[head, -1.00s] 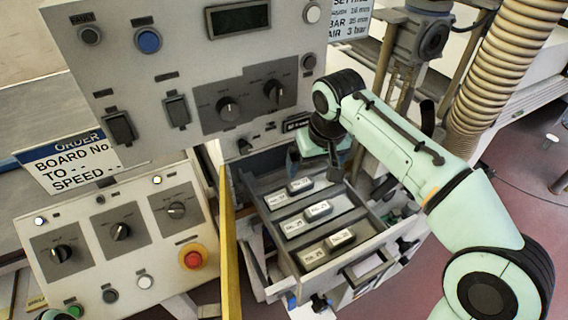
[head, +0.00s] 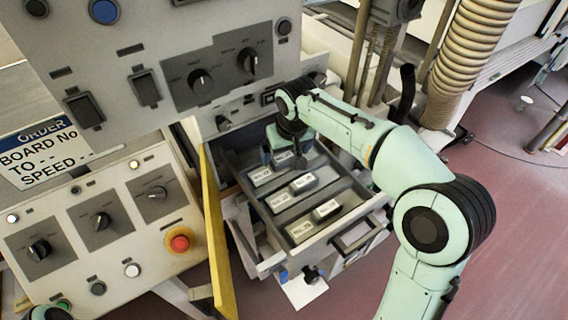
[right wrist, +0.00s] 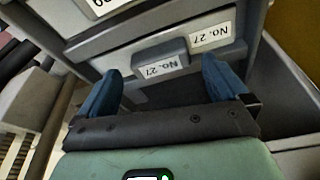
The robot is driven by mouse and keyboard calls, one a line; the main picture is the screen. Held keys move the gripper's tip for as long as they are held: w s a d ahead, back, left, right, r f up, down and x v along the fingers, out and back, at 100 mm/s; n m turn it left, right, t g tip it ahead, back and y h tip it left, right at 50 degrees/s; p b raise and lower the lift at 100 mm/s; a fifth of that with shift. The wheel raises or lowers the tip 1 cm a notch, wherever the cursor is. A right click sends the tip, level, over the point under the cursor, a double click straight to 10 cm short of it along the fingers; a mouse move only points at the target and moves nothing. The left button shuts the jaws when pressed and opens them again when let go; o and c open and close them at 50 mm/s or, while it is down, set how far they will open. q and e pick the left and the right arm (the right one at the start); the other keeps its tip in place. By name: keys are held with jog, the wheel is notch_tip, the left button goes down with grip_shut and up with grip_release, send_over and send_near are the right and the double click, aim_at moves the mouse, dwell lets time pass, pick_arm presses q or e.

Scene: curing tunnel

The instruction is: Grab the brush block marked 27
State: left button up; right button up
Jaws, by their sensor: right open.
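The brush block marked 27 (right wrist: 160,60) is a small grey block with a white label, upside down in the right wrist view. It sits in the back row of the open drawer, and shows partly under my right gripper in the head view (head: 283,159). My right gripper (right wrist: 161,70) is open, its two blue fingers on either side of the block's near side with space between. I cannot tell whether they touch it. A second "No. 27" label (right wrist: 212,35) is beside the block.
The grey drawer (head: 345,228) has several labelled pieces in rows, including a front-row block (head: 326,210) and a middle-row block (head: 304,183). A yellow upright bar (head: 216,235) stands left of the drawer. The control panel (head: 120,225) is further left.

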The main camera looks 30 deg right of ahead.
jog(key=x, duration=0.2)
jog(key=shift+w+f, duration=0.15)
jog(key=shift+f, duration=0.15)
jog(key=c, duration=1)
jog(key=shift+o, duration=0.2)
jog(key=shift+r, duration=0.15)
